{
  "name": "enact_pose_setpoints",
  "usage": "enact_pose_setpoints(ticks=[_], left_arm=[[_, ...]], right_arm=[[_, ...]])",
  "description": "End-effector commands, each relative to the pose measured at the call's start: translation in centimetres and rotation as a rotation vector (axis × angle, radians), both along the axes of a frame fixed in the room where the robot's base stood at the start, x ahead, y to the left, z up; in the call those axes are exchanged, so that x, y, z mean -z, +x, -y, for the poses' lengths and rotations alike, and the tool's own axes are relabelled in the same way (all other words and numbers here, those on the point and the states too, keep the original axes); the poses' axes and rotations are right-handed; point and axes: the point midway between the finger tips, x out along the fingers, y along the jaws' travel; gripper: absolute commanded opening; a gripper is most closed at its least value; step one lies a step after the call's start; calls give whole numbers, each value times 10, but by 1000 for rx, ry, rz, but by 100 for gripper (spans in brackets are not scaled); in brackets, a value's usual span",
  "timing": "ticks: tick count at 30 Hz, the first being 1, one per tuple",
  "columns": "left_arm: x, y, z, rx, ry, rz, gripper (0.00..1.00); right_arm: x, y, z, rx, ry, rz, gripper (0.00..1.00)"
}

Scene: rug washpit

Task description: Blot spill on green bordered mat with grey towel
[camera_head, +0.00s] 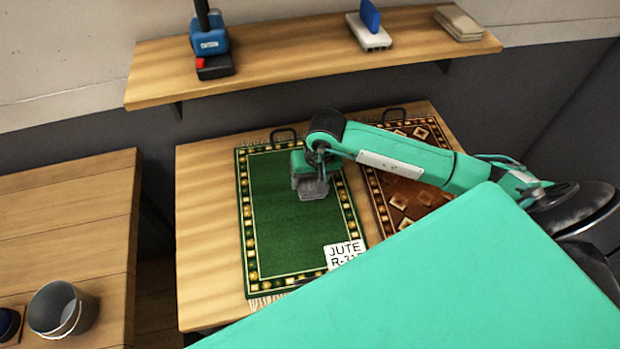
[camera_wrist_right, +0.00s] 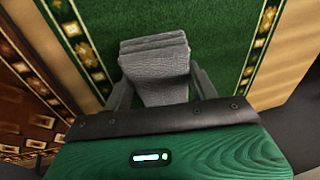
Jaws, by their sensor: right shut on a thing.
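The grey towel (camera_head: 314,188) is folded and over the upper right part of the green field. It also shows in the right wrist view (camera_wrist_right: 157,65). My right gripper (camera_wrist_right: 160,88) is shut on the towel, with a finger on each side of it. I cannot tell whether the towel touches the mat. No spill shows; the towel and gripper hide part of the mat. My left gripper is not in view.
A brown patterned mat (camera_head: 408,197) lies right of the green one. A shelf (camera_head: 290,55) above holds a blue tool (camera_head: 209,42), a white box (camera_head: 369,36) and folded cloths (camera_head: 458,23). A metal bucket (camera_head: 62,309) stands on the left bench (camera_head: 65,220).

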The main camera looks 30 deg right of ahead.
Motion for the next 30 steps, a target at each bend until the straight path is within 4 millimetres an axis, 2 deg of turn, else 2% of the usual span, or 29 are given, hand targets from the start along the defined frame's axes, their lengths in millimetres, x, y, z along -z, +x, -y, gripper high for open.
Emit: enact_pose_setpoints(ticks=[30], left_arm=[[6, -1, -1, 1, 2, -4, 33]], right_arm=[[2, 0, 0, 1, 0, 0, 40]])
